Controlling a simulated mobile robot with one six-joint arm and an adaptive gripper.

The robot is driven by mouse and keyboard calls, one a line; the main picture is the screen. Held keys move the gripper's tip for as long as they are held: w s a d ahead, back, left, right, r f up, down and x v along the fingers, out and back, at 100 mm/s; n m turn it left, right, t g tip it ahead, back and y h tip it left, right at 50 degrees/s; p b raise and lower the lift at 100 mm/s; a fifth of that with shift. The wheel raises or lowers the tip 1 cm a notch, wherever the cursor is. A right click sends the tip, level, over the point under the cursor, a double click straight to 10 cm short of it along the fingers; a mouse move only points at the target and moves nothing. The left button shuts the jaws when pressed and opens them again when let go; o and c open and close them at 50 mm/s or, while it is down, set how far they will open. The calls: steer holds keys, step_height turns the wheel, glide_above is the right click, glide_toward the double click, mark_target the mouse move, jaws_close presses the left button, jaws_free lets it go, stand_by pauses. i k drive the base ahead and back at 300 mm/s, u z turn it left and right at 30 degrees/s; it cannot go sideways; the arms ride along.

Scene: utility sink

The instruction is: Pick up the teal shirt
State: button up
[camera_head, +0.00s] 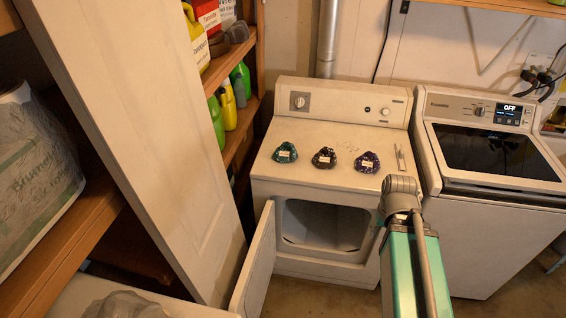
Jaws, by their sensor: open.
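The teal shirt (285,153) is a small crumpled bundle with a white label. It lies on top of the white dryer (330,190), the leftmost of three similar bundles. A dark brownish bundle (324,158) lies in the middle, and a purple bundle (367,162) lies to its right. My arm rises from the bottom right, in front of the dryer's right side, with its grey joint well to the right of the teal shirt. I cannot make out my gripper in this view.
The dryer's door (254,262) hangs open at the front left. A washer (490,190) stands to the right. A shelf with bottles (241,76) and a large pale panel (140,140) stand on the left. A thin metal object (400,157) shows on the dryer's right side.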

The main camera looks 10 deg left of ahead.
mark_target(287, 153)
steer(key=k, duration=0.4)
steer(key=z, duration=0.55)
steer(key=i, duration=1.65)
steer(key=u, duration=0.6)
